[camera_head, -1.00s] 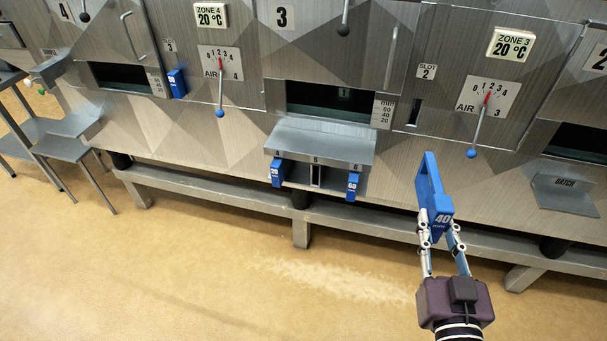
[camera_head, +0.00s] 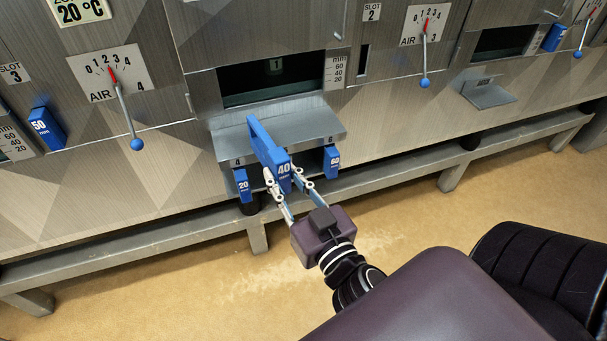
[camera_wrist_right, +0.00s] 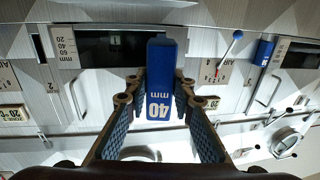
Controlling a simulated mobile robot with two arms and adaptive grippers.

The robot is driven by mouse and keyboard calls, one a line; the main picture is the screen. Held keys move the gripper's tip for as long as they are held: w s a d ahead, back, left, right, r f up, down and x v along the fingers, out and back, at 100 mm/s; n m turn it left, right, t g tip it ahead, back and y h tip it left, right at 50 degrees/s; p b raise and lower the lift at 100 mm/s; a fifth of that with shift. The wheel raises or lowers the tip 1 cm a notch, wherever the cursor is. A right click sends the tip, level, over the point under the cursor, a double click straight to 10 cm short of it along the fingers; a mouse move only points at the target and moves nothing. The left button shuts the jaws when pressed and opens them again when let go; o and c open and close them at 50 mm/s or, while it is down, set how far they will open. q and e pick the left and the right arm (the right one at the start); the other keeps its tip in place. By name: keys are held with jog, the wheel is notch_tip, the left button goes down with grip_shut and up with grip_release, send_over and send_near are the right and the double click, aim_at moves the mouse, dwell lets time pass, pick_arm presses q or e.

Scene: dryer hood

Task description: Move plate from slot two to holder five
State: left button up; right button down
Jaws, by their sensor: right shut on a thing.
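My right gripper (camera_head: 290,183) is shut on the blue plate marked 40 (camera_head: 268,145). The plate also shows in the right wrist view (camera_wrist_right: 166,70) between the two fingers. In the head view it overlaps the middle of the holder shelf (camera_head: 228,148), over the place of holder five. Holder five and its label are hidden behind the plate and gripper, and I cannot tell whether the plate touches the shelf. Slot two (camera_head: 363,60) is a dark, empty opening under its label. My left gripper is not in view.
A blue 20 plate (camera_head: 242,185) sits in holder four and a blue 60 plate (camera_head: 331,160) in holder six, close on either side. An air lever (camera_head: 425,60) hangs to the right, another (camera_head: 129,115) to the left. A metal rail (camera_head: 130,245) runs below.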

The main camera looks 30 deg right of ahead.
pick_arm(q)
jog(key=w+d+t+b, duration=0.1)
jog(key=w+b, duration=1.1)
jog(key=b, duration=0.6)
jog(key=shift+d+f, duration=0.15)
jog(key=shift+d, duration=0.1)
pick_arm(e)
jog(key=s+d+f+h, duration=0.1)
jog(key=s+d+f, duration=0.1)
jog(key=f, duration=0.8)
jog(key=s+d+f+m+h, duration=0.1)
jog(key=s+d+f, duration=0.1)
jog(key=f, duration=0.8)
jog(key=shift+d+f+m+h, duration=0.15)
jog(key=shift+d+m+h, duration=0.2)
jog(key=shift+d, duration=0.35)
jog(key=shift+s, duration=0.1)
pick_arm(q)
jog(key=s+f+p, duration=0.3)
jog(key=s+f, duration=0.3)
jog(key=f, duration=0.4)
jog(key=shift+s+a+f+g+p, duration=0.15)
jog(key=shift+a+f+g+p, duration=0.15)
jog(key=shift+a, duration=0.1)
pick_arm(e)
jog(key=shift+x, duration=2.95)
jog(key=shift+d+f, duration=0.1)
